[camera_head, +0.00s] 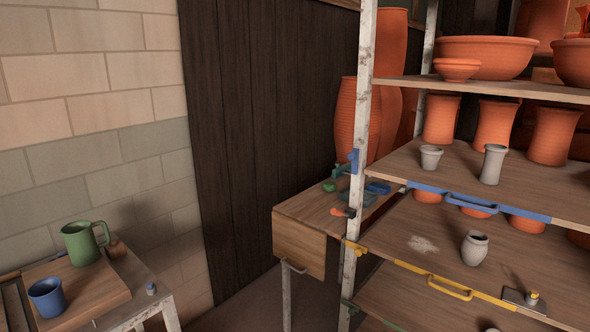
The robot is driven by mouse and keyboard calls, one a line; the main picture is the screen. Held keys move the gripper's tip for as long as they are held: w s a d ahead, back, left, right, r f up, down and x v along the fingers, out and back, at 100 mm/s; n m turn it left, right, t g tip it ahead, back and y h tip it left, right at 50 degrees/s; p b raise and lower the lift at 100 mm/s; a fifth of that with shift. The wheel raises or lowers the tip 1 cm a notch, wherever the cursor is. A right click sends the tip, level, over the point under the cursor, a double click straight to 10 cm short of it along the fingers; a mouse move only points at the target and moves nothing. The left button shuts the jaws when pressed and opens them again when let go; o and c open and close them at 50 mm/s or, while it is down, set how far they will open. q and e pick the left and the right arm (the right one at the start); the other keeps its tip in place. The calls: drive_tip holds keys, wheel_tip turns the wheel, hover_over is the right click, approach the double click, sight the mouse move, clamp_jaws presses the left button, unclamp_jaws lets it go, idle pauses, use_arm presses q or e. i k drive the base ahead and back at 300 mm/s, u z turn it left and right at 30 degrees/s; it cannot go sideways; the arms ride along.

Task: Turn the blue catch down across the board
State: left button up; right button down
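The blue catch (354,160) sits on the front left post of the rack. It is small and appears to stand upright against the post, above the left end of the blue-edged board; its exact angle is hard to tell at this size. The blue-edged board (455,165) lies in the rack with a blue strip and blue handle (472,203) on its front edge. A small grey cup (431,157) and a taller grey vase (493,164) stand on it, in front of terracotta pots. Neither of my grippers shows in this view.
Below is a yellow-edged board (420,243) with a grey vase (475,248) and a yellow catch (356,247) at its left. A wooden table (300,240) with small items stands behind the post. A side table at left holds a green jug (84,243) and blue mug (47,298).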

sight(353, 156)
drive_tip(key=z, duration=0.05)
drive_tip(key=k, duration=0.4)
drive_tip(key=u, duration=0.7)
drive_tip(key=i, duration=1.35)
drive_tip(key=z, duration=0.35)
